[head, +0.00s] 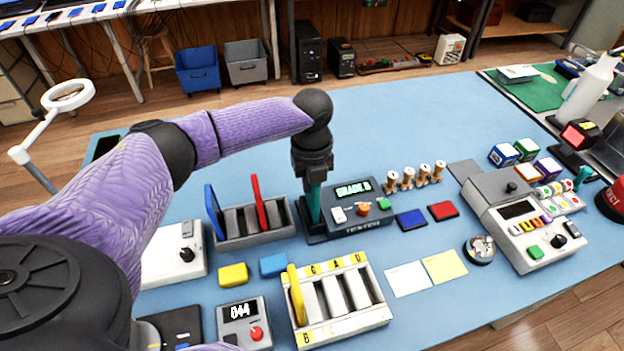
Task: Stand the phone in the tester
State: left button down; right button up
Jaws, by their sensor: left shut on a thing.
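The tester (362,218) is a dark grey box on the blue table, with a lit green display that seems to read "GRADE B" and a few buttons. A teal phone (314,206) stands upright at the tester's left end, its lower end at the slot there. My left gripper (313,172) points straight down above it and is shut on the phone's upper end. The fingertips are partly hidden. I cannot tell how deep the phone sits in the slot. My right gripper is not in view.
A grey rack (282,231) with a blue and a red phone stands just left of the tester. A cream rack (352,325) with a yellow phone is in front. Wooden pegs (408,180) stand behind right; blue and red pads (443,211) lie right. The table's back is clear.

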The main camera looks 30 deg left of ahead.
pick_arm(q)
jog(key=shift+f, duration=0.45)
jog(key=shift+c, duration=1.2)
grip_release()
jog(key=shift+r, duration=0.1)
jog(key=shift+r+p, duration=0.65)
jog(key=shift+p, duration=0.2)
jog(key=shift+r+p, duration=0.75)
jog(key=shift+p, duration=0.1)
